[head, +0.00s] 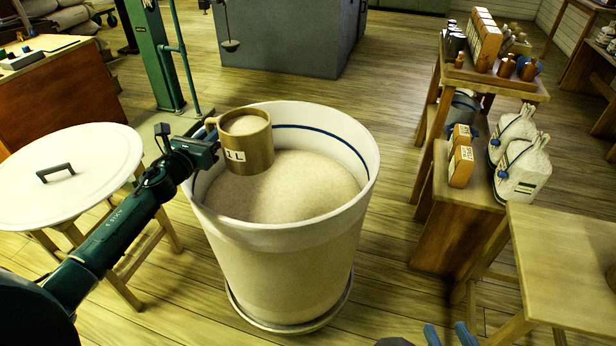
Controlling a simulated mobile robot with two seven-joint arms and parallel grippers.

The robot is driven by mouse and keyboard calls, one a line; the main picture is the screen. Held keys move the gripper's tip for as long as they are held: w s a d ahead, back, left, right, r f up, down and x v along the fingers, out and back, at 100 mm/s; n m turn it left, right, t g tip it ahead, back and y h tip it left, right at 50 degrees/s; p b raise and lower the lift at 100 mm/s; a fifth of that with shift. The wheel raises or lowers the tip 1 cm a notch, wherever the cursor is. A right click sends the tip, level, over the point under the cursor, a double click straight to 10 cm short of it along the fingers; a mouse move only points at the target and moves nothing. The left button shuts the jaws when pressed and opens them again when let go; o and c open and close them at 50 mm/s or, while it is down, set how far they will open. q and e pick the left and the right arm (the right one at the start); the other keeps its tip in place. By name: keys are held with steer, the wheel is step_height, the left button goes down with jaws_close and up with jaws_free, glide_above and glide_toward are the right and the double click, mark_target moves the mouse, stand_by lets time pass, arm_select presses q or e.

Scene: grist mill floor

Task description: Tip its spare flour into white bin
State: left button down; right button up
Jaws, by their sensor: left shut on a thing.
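A tan measuring mug (251,157) marked "1 L" is held upright over the left part of the white bin (290,232), near its rim. Pale flour fills the mug close to its brim. My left gripper (208,138) is shut on the mug's handle, on the mug's left side. The bin stands open on the floor, with a blue line inside its rim and a mound of flour (300,188) in it. My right gripper (450,335) shows only as two blue fingertips at the bottom edge, apart and with nothing seen between them.
A round white lid (70,172) with a dark handle lies on a stand at the left. A wooden shelf (500,84) with boxes, brown bottles and white sacks (522,168) stands at the right. A bare wooden table (570,258) is at the lower right. A green post (153,55) stands behind.

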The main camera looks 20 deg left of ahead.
arm_select(q)
steer(key=shift+d+r, duration=0.15)
steer(key=shift+s+d+m, duration=0.1)
steer(key=shift+d+m, duration=0.35)
steer(key=shift+m, duration=0.65)
steer(key=shift+d+f+m+b, duration=0.4)
steer(key=shift+f+m+b, duration=0.1)
steer(key=shift+f+b, duration=0.15)
steer(key=shift+d+f+m, duration=0.3)
steer(key=shift+f+m, duration=0.1)
steer(key=shift+s+d+r+m, duration=0.1)
steer(key=shift+d+m, duration=0.3)
steer(key=shift+d, duration=0.05)
arm_select(e)
steer(key=shift+w+a+f+n, duration=0.1)
steer(key=shift+w+f+n, duration=0.1)
steer(key=shift+f, duration=0.25)
steer(key=shift+w+a+f+n, duration=0.1)
steer(key=shift+w+f, duration=0.05)
steer(key=shift+f, duration=0.25)
arm_select(q)
steer(key=shift+d+f+m, duration=0.2)
steer(key=shift+d+m, duration=0.15)
steer(key=shift+m, duration=0.05)
arm_select(e)
steer(key=shift+d, duration=0.25)
